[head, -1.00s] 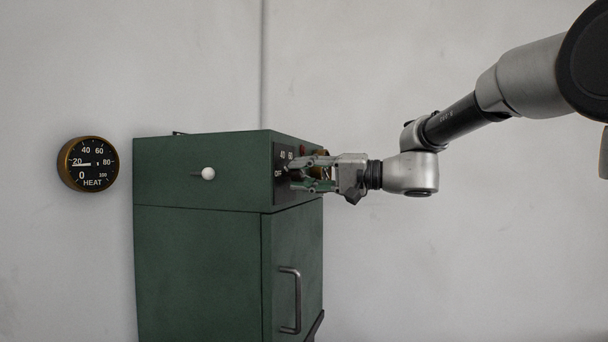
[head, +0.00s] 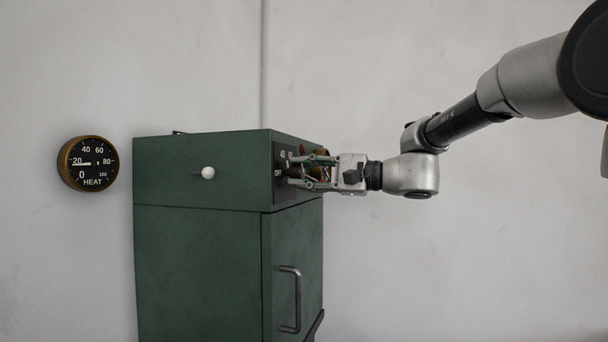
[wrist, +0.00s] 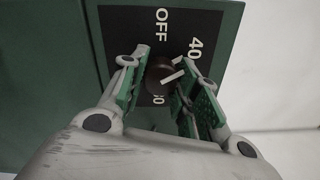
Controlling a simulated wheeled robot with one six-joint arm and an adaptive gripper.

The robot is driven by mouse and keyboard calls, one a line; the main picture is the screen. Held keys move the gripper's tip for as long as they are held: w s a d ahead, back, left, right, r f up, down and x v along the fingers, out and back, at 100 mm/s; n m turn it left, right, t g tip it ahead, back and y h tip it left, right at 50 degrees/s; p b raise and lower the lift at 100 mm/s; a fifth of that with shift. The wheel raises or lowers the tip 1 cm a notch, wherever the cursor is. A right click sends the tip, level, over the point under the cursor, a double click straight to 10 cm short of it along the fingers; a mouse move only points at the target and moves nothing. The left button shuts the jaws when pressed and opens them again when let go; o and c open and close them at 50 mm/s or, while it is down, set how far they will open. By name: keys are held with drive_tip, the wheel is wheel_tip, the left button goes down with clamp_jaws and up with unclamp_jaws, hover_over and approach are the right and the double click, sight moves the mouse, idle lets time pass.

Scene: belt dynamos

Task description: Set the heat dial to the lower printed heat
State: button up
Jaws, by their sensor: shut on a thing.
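The heat dial (wrist: 160,73) is a dark round knob with a white pointer line on a black panel (wrist: 118,45). In the wrist view, the panel's OFF and 40 marks show beyond the knob; another number is partly hidden below it. The pointer slants up to the right, but its exact mark is unclear. My gripper (wrist: 164,76) has its green-padded fingers on either side of the knob, shut on it. In the head view, my gripper (head: 303,172) is at the panel (head: 281,157) on the cabinet's right side and hides the knob.
A round gauge (head: 88,163) labelled HEAT hangs on the wall at left, its needle near 20. The green cabinet (head: 195,260) has a white knob (head: 208,173) on its front and a door handle (head: 295,300) below the panel. Right of the cabinet is bare wall.

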idle(0.3)
drive_tip(key=o, duration=1)
drive_tip(key=v, duration=1.2)
drive_tip(key=shift+w, duration=0.15)
